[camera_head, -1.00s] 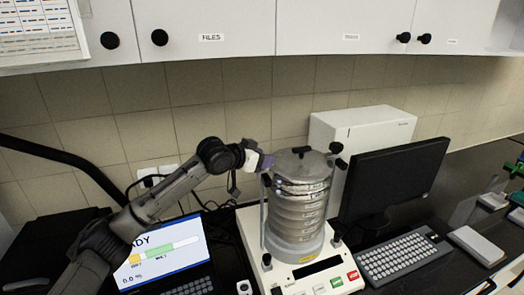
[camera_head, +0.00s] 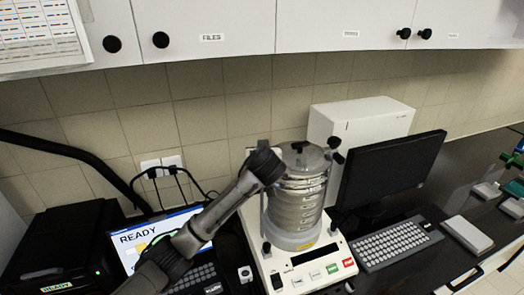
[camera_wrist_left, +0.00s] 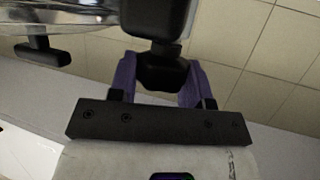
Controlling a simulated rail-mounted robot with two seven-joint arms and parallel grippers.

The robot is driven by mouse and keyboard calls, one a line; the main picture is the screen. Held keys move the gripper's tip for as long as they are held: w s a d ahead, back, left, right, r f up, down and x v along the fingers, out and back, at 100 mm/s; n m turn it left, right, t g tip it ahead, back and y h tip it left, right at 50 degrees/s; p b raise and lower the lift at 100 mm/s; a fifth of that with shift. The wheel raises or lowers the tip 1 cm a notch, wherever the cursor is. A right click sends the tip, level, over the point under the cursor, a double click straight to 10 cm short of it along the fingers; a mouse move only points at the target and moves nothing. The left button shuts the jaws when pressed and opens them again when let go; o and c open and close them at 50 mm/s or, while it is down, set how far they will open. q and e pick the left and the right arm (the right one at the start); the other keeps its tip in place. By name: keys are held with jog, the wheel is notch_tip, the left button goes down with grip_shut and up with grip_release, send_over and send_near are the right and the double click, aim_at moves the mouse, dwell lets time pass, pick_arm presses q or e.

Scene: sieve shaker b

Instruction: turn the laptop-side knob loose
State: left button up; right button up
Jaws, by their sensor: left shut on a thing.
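The sieve shaker (camera_head: 302,262) stands mid-counter with a stack of round metal sieves (camera_head: 297,208) under a clamping lid (camera_head: 303,157). In the left wrist view, my left gripper (camera_wrist_left: 160,68) has its purple fingers on both sides of a black knob (camera_wrist_left: 163,75) and is shut on it. The knob sits below a black clamp part (camera_wrist_left: 157,18) beside the shiny lid rim. In the head view my left arm covers the laptop-side knob and the gripper. The opposite knob (camera_head: 336,143) shows at the lid's right. My right gripper is not in view.
A black monitor (camera_head: 392,172), a keyboard (camera_head: 392,246) and a white box (camera_head: 362,120) stand right of and behind the shaker. Cabinets (camera_head: 340,25) hang above.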

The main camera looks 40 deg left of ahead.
pick_arm(q)
jog(key=shift+n+g+y, duration=1)
jog(key=shift+n+g, duration=0.3)
jog(key=shift+n, duration=0.2)
jog(key=shift+g, duration=0.3)
jog(key=o, duration=0.9)
